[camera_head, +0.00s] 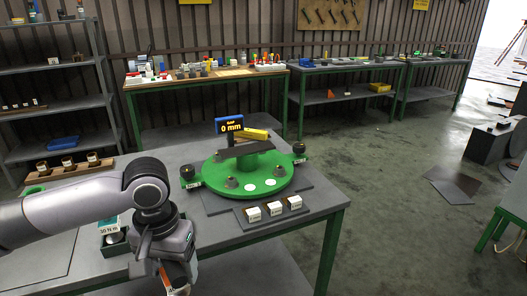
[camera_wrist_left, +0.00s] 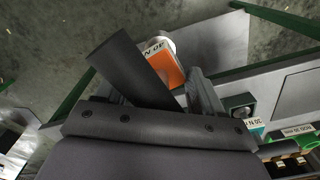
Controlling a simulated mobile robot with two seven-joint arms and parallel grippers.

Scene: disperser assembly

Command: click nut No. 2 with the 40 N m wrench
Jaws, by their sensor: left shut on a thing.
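My left gripper (camera_head: 178,291) is at the bottom of the head view, beside the table's front edge. The wrench's lower part is cut off in the head view. A green round disperser plate (camera_head: 212,185) stands on the table, well away from the gripper. It carries several grey nuts, one (camera_head: 231,183) at its front and another (camera_head: 276,170) at its right. I cannot tell which is No. 2. My right gripper is out of view.
Three small white labelled blocks (camera_head: 275,208) lie in front of the plate. A holder with a teal 30 N m label (camera_head: 109,226) stands left of my arm.

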